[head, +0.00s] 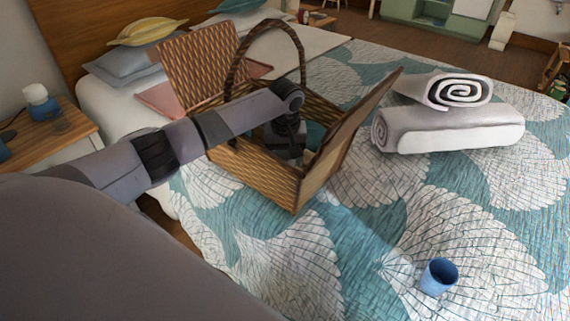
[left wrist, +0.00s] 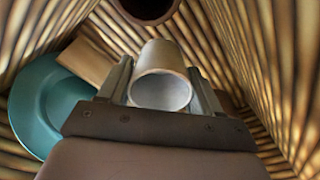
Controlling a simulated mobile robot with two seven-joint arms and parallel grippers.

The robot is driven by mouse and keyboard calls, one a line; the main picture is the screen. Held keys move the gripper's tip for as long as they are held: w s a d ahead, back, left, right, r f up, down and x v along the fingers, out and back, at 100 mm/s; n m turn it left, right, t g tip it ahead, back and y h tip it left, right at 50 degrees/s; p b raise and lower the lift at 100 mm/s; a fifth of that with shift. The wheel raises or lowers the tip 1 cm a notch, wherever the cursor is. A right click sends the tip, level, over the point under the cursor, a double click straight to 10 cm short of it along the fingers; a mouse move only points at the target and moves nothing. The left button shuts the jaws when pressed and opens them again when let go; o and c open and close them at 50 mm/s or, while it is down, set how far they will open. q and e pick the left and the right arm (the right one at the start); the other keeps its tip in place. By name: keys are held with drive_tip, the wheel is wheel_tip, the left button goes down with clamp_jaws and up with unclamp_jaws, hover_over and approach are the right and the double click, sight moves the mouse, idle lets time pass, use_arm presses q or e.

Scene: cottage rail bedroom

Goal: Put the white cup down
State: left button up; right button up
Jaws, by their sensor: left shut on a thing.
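The white cup (left wrist: 160,78) shows in the left wrist view, between the two fingers of my left gripper (left wrist: 170,85). The gripper is shut on it, inside the wicker basket (left wrist: 250,45). In the head view my left arm reaches over the open basket (head: 255,175) on the bed, and the gripper (head: 288,150) is down inside it. The cup is hidden there. I cannot tell whether the cup touches the basket floor. My right gripper is in neither view.
A teal plate (left wrist: 45,105) lies in the basket left of the gripper. The basket has an arched handle (head: 232,70) and raised lids on both sides. Rolled towels (head: 450,130) and a blue cup (head: 438,277) sit on the bed. A nightstand (head: 55,140) stands at left.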

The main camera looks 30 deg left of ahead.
use_arm(q)
drive_tip(key=shift+f, duration=0.9)
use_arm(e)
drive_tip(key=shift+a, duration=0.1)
use_arm(q)
drive_tip(key=shift+f, duration=0.1)
drive_tip(key=o, duration=1.1)
wheel_tip(320, 180, up, 12)
drive_tip(key=s+p, duration=0.1)
drive_tip(key=shift+d+p, duration=0.4)
drive_tip(key=shift+d, duration=0.05)
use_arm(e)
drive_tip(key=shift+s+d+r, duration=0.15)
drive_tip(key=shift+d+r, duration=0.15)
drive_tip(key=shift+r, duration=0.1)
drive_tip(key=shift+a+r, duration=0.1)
